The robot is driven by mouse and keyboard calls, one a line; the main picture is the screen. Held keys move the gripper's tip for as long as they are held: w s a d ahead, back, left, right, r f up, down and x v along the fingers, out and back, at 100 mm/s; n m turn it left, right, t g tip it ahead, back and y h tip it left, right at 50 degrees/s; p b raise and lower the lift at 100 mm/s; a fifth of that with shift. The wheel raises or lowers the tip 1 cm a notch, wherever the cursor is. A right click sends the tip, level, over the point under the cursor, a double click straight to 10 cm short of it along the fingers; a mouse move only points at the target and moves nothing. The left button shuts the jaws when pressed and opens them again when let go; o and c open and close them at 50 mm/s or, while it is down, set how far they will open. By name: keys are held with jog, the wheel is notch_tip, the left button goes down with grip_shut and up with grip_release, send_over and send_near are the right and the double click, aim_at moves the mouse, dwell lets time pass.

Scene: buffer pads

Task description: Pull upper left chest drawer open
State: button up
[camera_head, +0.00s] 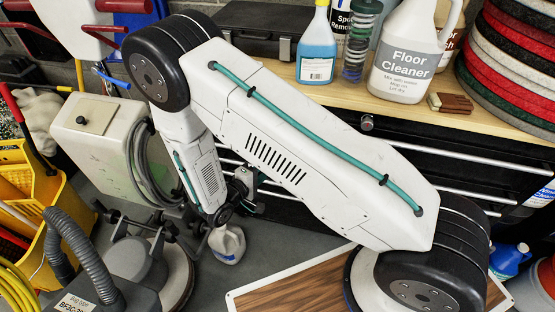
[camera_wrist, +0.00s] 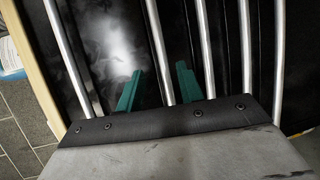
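The black chest (camera_head: 420,148) stands under the wooden worktop, with long silver handle bars across its drawer fronts. My arm hides much of its left part in the head view. In the wrist view the handles run as near-vertical bars; the bar closest to the worktop edge (camera_wrist: 66,60) is left of my fingers. My gripper (camera_wrist: 158,88) has two teal fingers spread apart. The second handle bar (camera_wrist: 156,45) passes between them in the picture. I cannot tell whether the fingers reach around it or touch it. In the head view my gripper (camera_head: 245,188) is small and dark near the chest front.
The worktop (camera_head: 340,92) carries a floor cleaner jug (camera_head: 405,50), a blue spray bottle (camera_head: 316,50) and a stack of pads (camera_head: 510,60). A white jug (camera_head: 228,243) stands on the floor below my gripper. A floor machine (camera_head: 140,255) and yellow bucket (camera_head: 45,200) crowd the left.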

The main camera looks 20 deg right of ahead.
jog(key=x, duration=0.7)
jog(key=shift+w+d+f, duration=0.2)
jog(key=shift+d, duration=0.05)
grip_shut()
